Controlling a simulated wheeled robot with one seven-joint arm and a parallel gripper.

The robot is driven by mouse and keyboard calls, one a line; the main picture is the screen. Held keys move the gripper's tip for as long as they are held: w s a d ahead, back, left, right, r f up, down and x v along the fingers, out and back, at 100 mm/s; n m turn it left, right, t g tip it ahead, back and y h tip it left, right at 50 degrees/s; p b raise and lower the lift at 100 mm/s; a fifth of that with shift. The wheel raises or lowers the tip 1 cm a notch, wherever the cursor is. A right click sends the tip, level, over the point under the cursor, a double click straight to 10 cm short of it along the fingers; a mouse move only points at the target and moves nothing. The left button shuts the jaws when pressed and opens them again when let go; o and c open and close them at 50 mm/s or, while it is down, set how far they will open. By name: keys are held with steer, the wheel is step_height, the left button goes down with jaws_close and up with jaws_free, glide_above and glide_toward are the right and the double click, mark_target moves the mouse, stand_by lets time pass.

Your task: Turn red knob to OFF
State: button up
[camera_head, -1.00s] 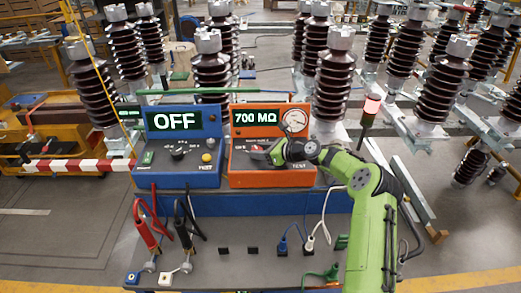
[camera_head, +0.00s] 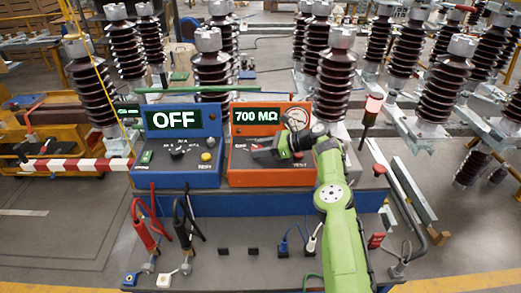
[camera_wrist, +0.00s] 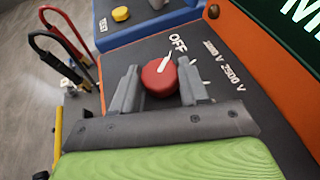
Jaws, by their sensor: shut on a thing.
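The red knob (camera_wrist: 157,80) sits on the sloped dark panel of the orange unit, with a white pointer mark on top. In the wrist view the mark leans up and right, roughly toward the printed OFF label (camera_wrist: 178,43). Voltage labels (camera_wrist: 225,68) are printed to its right. My gripper (camera_wrist: 160,88) has one finger on each side of the knob and is shut on it. In the head view my gripper (camera_head: 264,154) is at the orange unit's (camera_head: 238,179) front panel and mostly hides the knob. The orange unit's display (camera_head: 256,116) reads 700 MΩ.
A blue unit (camera_head: 180,182) with an OFF display (camera_head: 175,120) stands directly left. Red and black probes (camera_head: 146,236) stand in front of it. Cables (camera_head: 292,238) hang at the lower front.

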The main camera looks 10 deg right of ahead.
steer(key=shift+s+f, duration=0.1)
steer(key=shift+f, duration=0.05)
steer(key=o, duration=0.8)
steer(key=shift+d, duration=0.1)
steer(key=shift+o, duration=1.3)
steer(key=shift+s, duration=0.15)
steer(key=p+v, duration=0.3)
steer(key=v, duration=1.2)
steer(key=shift+d+r, duration=0.15)
steer(key=shift+r, duration=0.15)
steer(key=shift+s+d, duration=0.1)
steer(key=shift+d, duration=0.1)
steer(key=shift+f, duration=0.1)
